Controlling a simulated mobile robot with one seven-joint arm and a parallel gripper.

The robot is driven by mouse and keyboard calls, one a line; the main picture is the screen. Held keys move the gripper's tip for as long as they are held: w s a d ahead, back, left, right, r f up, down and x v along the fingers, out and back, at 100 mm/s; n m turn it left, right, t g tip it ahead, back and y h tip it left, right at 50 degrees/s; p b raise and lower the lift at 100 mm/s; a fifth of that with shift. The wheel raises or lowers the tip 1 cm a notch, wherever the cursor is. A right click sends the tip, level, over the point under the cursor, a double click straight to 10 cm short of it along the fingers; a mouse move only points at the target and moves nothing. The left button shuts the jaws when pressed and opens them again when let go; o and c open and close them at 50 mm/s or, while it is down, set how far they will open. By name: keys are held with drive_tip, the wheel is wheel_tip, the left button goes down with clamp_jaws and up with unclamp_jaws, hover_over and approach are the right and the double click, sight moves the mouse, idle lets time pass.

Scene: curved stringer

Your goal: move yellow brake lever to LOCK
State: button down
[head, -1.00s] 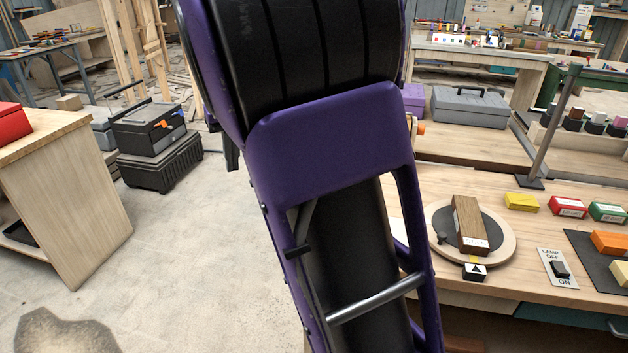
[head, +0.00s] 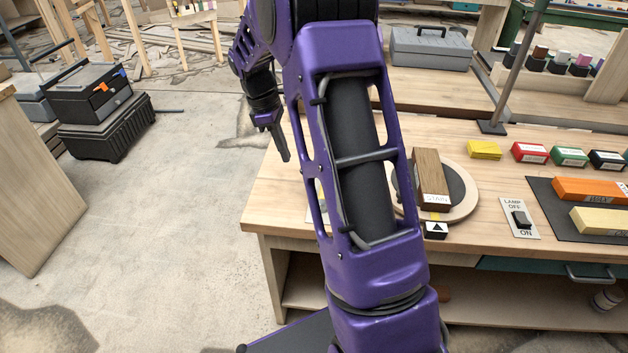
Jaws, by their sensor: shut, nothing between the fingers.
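I cannot make out a yellow brake lever or a LOCK label in the head view. A round turntable (head: 462,204) with a dark top sits on the workbench, with a brown wooden block (head: 432,178) lying on it. A small yellow patch (head: 432,216) shows at the turntable's front rim, just behind a black-and-white arrow marker (head: 436,230). My purple arm covers the turntable's left edge. My gripper (head: 284,156) is shut and empty, pointing down near the bench's back left corner, left of and apart from the turntable.
A lamp switch plate (head: 520,218) lies right of the turntable. Yellow, red, green and black boxes stand behind it. A dark mat (head: 565,232) holds orange and pale yellow blocks. A grey post (head: 512,75) rises behind.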

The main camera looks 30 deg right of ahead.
drive_tip(key=shift+f, duration=0.15)
drive_tip(key=b+x, duration=0.1)
drive_tip(key=x, duration=0.8)
drive_tip(key=s+d, duration=0.1)
drive_tip(key=d, duration=0.1)
drive_tip(key=shift+s+d+f, duration=0.3)
drive_tip(key=shift+s+f, duration=0.05)
drive_tip(key=shift+s, duration=0.05)
drive_tip(key=shift+s+d, duration=0.3)
drive_tip(key=shift+d, duration=0.15)
